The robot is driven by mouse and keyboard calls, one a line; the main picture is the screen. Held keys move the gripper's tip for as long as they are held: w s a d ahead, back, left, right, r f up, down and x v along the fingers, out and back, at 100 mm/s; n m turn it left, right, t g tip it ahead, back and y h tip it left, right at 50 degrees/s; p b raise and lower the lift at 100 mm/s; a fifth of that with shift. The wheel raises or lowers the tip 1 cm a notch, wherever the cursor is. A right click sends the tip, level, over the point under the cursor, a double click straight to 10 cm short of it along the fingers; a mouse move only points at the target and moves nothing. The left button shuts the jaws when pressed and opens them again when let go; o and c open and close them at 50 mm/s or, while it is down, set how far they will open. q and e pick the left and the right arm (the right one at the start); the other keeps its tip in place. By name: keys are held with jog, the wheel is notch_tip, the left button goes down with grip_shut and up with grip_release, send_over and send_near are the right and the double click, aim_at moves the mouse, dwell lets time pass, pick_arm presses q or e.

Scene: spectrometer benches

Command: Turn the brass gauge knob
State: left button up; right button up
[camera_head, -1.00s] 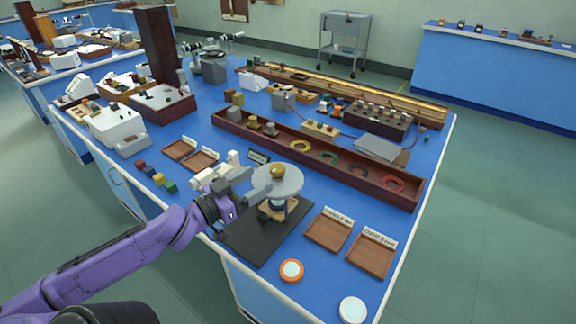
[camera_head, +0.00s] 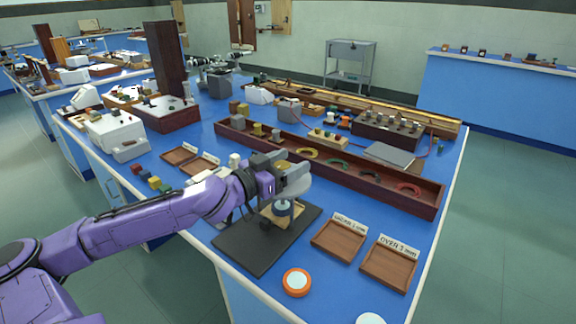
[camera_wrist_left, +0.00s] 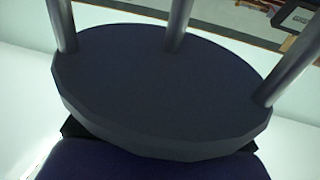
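The gauge stands on a dark mat (camera_head: 240,244) near the front of the blue bench, with a pale round disc (camera_head: 303,189) on top. Only a small bit of the brass knob (camera_head: 283,164) shows above the disc. My left gripper (camera_head: 292,176) is over the disc, its grey fingers at the knob and hiding most of it. I cannot tell whether they are touching or closed on it. The left wrist view is filled by a dark round plate (camera_wrist_left: 165,85) with three metal rods; no fingertips or knob show there. My right gripper is not in view.
Two labelled wooden trays, the nearer-left (camera_head: 339,241) and the right (camera_head: 389,267), lie right of the mat. An orange-rimmed round piece (camera_head: 297,282) is in front. A long wooden trough (camera_head: 360,183) lies behind the gauge.

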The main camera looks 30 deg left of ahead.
pick_arm(q)
jog(key=c, duration=0.9)
